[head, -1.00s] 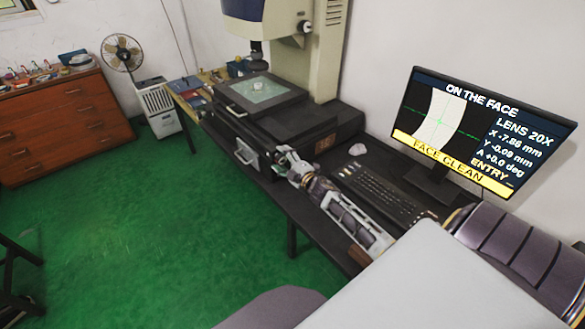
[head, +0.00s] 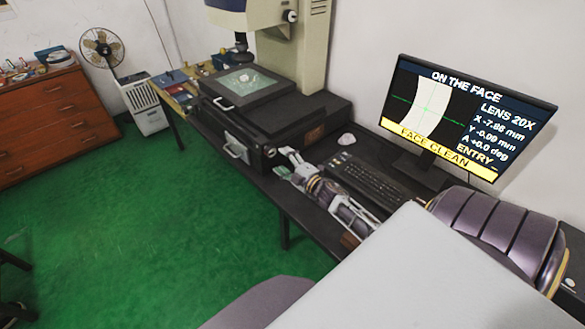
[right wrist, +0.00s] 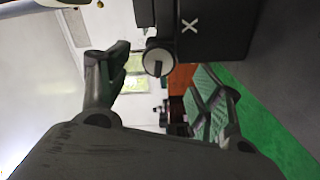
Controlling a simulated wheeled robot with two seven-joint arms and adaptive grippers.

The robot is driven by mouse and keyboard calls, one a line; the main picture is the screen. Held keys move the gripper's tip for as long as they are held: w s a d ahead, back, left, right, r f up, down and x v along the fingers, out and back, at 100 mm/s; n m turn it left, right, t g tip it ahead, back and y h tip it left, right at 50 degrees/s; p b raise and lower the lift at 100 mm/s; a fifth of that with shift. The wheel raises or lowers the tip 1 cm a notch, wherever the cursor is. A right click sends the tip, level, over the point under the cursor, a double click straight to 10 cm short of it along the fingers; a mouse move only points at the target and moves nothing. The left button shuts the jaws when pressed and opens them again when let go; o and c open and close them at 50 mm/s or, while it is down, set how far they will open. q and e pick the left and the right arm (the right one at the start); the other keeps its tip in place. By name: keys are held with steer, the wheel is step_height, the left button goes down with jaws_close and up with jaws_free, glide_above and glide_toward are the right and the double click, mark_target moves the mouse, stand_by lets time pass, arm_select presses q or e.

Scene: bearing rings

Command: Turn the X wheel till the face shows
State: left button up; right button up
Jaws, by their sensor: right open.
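The X wheel (right wrist: 158,60) is a small round knob with a pale face and a dark slot, beside a white X mark on the dark stage base in the right wrist view. In the head view the wheel (head: 268,152) is small at the base's front corner. My right gripper (head: 286,163) is open and empty, its fingers spread just short of the wheel. In the right wrist view the wheel lies between the fingertips, apart from both. The monitor (head: 462,118) reads ON THE FACE, FACE CLEAN, LENS 20X, and shows a white curved band with a green cross. My left gripper is out of view.
The measuring machine's stage (head: 247,85) carries a small pale part. A keyboard (head: 368,182) and a mouse (head: 346,139) lie on the dark bench close to my right arm. Green floor is clear to the left.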

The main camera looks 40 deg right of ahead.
steer(key=shift+s+d, duration=0.15)
steer(key=shift+s, duration=2.05)
steer(key=shift+f, duration=0.1)
